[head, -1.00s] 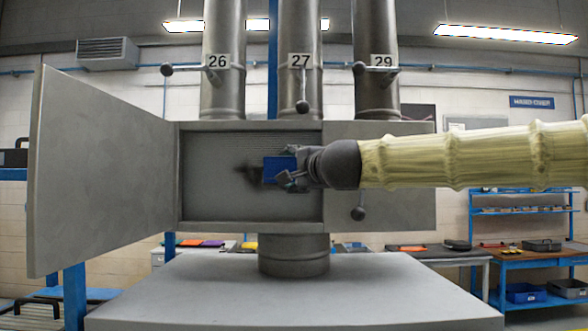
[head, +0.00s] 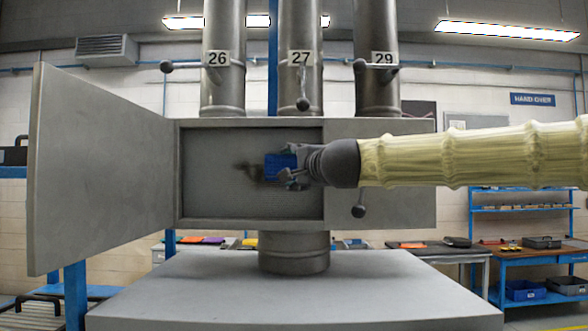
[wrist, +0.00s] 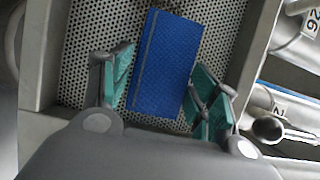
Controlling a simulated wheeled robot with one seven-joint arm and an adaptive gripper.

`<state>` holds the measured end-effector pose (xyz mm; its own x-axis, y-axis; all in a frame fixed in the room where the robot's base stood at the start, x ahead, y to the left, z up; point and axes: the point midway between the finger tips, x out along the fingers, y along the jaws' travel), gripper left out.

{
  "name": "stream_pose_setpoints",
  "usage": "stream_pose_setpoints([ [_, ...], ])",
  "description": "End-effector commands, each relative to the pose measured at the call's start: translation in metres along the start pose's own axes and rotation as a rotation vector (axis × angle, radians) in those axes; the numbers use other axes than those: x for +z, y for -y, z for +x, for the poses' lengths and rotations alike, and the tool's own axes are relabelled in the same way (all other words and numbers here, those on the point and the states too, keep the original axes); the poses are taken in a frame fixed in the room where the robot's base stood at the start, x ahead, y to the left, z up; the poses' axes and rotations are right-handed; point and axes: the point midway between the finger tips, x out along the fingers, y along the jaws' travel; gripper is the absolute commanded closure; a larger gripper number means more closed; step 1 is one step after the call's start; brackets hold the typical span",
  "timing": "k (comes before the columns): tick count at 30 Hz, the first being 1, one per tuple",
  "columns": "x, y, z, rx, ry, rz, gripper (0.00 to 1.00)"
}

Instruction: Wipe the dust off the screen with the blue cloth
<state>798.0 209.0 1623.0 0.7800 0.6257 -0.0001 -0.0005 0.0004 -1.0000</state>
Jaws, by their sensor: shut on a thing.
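The screen (head: 215,195) is a grey perforated panel set back inside the open box; its small holes show clearly in the wrist view (wrist: 85,40). My gripper (head: 285,173) reaches in from the right and is shut on the blue cloth (head: 277,163), a flat blue block-like pad. In the wrist view the cloth (wrist: 165,65) sits between the teal finger pads, in front of the screen. I cannot tell whether it touches the screen. A dark blurred patch (head: 246,170) lies left of the cloth; I cannot tell whether it is shadow or dust. My gripper hides the screen's right part.
The box door (head: 100,170) stands open at the left. A grey cover (head: 385,205) flanks the opening at the right, with a ball-ended lever (head: 358,212) below my arm. Numbered pipes rise above. The grey table (head: 290,290) below is clear around the lower pipe (head: 293,255).

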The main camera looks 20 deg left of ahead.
Motion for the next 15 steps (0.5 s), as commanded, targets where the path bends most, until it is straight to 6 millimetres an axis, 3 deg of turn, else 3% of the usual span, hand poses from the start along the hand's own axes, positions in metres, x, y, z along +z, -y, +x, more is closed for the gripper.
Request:
stream_pose_setpoints([
  [15,-0.0034,0.0003,0.0074,0.000,-0.001,0.000,0.59],
])
